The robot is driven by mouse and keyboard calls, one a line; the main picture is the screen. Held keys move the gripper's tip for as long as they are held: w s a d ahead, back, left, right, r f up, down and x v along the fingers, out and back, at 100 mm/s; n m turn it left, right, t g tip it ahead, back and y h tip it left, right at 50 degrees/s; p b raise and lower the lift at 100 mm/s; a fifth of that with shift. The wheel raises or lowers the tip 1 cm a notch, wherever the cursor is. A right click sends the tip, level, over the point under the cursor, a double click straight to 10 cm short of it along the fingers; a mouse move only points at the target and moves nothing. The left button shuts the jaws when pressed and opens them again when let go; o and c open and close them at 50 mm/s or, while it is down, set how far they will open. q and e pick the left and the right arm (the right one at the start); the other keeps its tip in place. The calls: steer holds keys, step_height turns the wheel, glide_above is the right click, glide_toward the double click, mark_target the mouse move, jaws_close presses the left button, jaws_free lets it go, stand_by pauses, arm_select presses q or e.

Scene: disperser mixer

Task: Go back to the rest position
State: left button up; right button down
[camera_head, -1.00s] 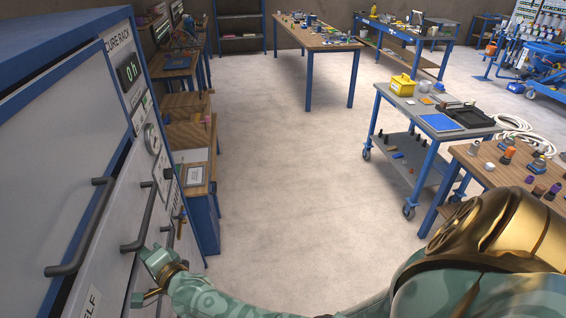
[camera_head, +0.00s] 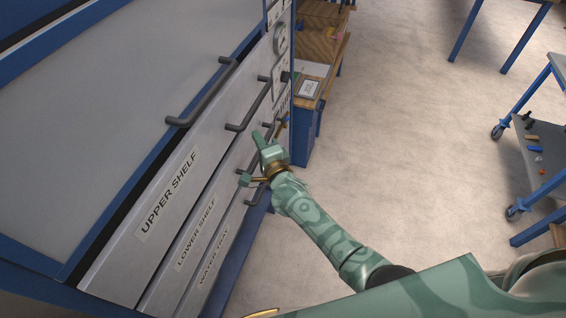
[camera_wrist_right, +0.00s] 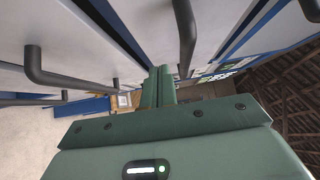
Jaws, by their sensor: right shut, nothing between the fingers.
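My right gripper (camera_head: 259,137) is beside the front of the cure rack, close to the handles of its lower drawers. Its fingers are together with nothing between them, and they also show closed in the right wrist view (camera_wrist_right: 158,86). The rack has a drawer front labelled UPPER SHELF (camera_head: 168,194), one labelled LOWER SHELF (camera_head: 196,235) and one labelled WATER TRAY (camera_head: 214,257). A dark handle (camera_head: 250,103) stands out from the upper shelf front. I cannot tell whether the gripper touches any handle. My left gripper is out of view.
A larger handle (camera_head: 203,93) sits on the big grey door (camera_head: 110,110) above the drawers. A wooden bench (camera_head: 322,72) stands beyond the rack. A blue-legged cart (camera_head: 540,165) stands at the right. The floor (camera_head: 410,130) between them is clear.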

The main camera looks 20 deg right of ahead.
steer(key=s+d, duration=0.1)
steer(key=s, duration=0.7)
steer(key=s+d+f+n+g+b, duration=0.1)
steer(key=s+f+n+g+b, duration=0.3)
steer(key=f, duration=0.7)
steer(key=s+d+f+n+g+p, duration=0.1)
steer(key=s+d+f+n+g, duration=0.1)
steer(key=s+f+n, duration=0.65)
steer(key=s+d+f+n+g+b, duration=0.1)
steer(key=s+f+n+g+b, duration=0.15)
steer(key=f, duration=1.05)
arm_select(q)
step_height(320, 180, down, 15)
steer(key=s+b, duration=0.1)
steer(key=b, duration=0.8)
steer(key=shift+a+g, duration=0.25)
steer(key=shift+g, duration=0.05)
arm_select(e)
steer(key=s+d+f+n+g+h, duration=0.1)
steer(key=s+d+f+g, duration=0.1)
steer(key=s+f, duration=0.5)
steer(key=s+d+f+n+g+h, duration=0.1)
steer(key=s+d+f, duration=0.4)
steer(key=s, duration=0.8)
steer(key=s+d+f+n+g+h, duration=0.1)
steer(key=s+d+f+g, duration=0.3)
steer(key=s+f, duration=0.5)
steer(key=shift+s+d+f+n+g, duration=0.15)
steer(key=shift+s+f+n+g, duration=0.2)
steer(key=shift+s+n+g, duration=0.45)
